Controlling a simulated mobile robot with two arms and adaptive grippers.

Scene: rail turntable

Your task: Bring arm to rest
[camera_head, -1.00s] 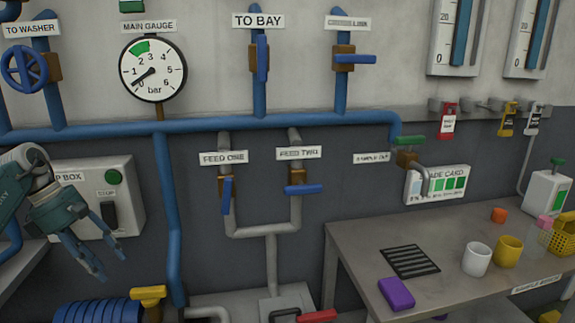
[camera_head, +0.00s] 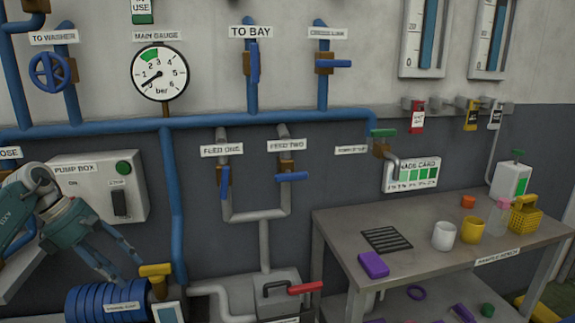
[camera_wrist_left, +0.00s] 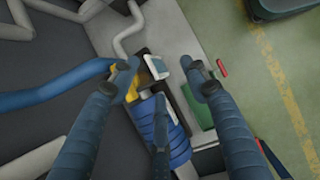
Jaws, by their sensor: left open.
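My left gripper (camera_head: 122,262) is at the lower left in the head view, in front of the pump box (camera_head: 92,190). Its fingers are apart, point down and to the right, and hold nothing. My right gripper is not in view.
Blue pipes (camera_head: 270,122) and the main gauge (camera_head: 160,73) are on the wall. A sample bench (camera_head: 410,255) with mugs and a purple block (camera_head: 373,264) stands at the right.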

